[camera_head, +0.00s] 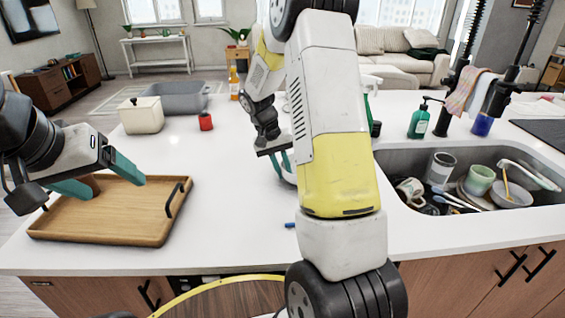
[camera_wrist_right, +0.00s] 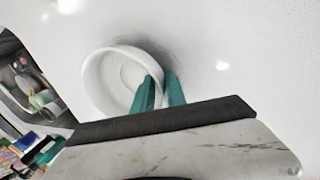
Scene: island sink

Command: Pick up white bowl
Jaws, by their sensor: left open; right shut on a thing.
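The white bowl (camera_wrist_right: 95,85) shows in the right wrist view, its open top facing the camera. My right gripper (camera_wrist_right: 160,90) is shut on its rim, with one teal finger inside the bowl and the other outside. In the head view, the bowl (camera_head: 290,177) is mostly hidden behind my right arm, and the right gripper's fingers (camera_head: 279,161) reach down to it. I cannot tell whether the bowl touches the counter. My left gripper (camera_head: 101,180) is open and empty above the wooden tray.
The wooden tray (camera_head: 130,231) lies at left on the white counter (camera_head: 225,225). A cream box (camera_head: 142,116), a red object (camera_head: 206,122) and a grey bin (camera_head: 180,97) stand behind. The sink (camera_head: 400,161) at right holds dishes. A green soap bottle (camera_head: 419,122) stands behind it.

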